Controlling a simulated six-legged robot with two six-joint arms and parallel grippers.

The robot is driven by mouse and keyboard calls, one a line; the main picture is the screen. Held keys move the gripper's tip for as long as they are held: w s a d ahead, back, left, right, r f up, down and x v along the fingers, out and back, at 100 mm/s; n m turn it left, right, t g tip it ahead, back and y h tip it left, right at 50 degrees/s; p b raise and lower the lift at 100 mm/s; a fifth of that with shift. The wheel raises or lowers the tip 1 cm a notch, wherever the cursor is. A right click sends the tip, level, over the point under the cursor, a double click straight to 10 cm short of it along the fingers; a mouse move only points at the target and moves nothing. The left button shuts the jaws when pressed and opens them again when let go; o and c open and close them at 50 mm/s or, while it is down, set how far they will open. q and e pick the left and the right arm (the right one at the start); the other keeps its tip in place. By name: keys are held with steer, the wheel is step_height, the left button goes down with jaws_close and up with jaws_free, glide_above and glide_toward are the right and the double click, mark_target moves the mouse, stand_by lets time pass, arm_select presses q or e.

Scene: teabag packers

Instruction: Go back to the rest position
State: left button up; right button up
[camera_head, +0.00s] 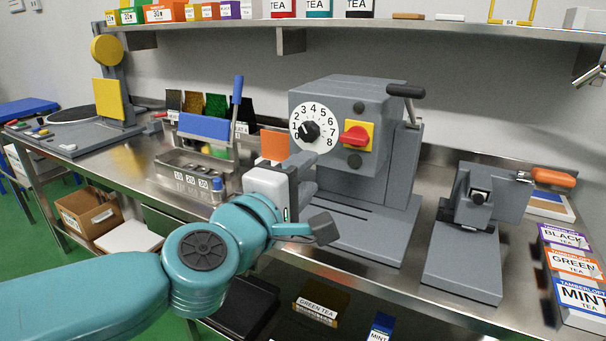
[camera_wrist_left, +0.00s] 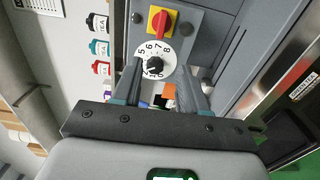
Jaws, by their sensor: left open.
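My left gripper (camera_head: 318,192) is in front of the large grey machine (camera_head: 352,95), above the front of the bench. Its teal arm comes in from the lower left. In the left wrist view the gripper (camera_wrist_left: 160,74) has its two fingers apart with nothing held between them. The machine's white numbered dial (camera_head: 314,128) shows beyond the fingertips and also in the left wrist view (camera_wrist_left: 153,58). A red switch handle on a yellow plate (camera_head: 357,135) is beside the dial. My right gripper is not in view.
The steel bench (camera_head: 150,160) holds a smaller grey press (camera_head: 465,230) with an orange handle, tea boxes (camera_head: 570,262) at the right and a scale-like station (camera_head: 85,125) at the left. A tray with a blue lid (camera_head: 204,127) stands behind my arm. A shelf (camera_head: 450,28) runs above.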

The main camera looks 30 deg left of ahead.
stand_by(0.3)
arm_select(q)
steer(key=w+d+f+m+g+p, duration=0.1)
steer(key=f+m+g+p, duration=0.15)
steer(key=f, duration=0.65)
steer(key=w+d+f+m+g+h+p, duration=0.1)
steer(key=w+d+f+m+g+p, duration=0.15)
steer(key=f, duration=0.75)
steer(key=d+f+m+g+p, duration=0.1)
steer(key=f+m+g, duration=0.25)
steer(key=f, duration=0.55)
steer(key=s+d+f+m+g+h+p, duration=0.2)
steer(key=s+d+f+m+g+p, duration=0.2)
steer(key=s+f, duration=1.7)
steer(key=s+m+g+p, duration=0.1)
steer(key=m+g, duration=0.2)
steer(key=g, duration=0.2)
steer(key=shift+s+d, duration=0.15)
steer(key=shift+s, duration=0.2)
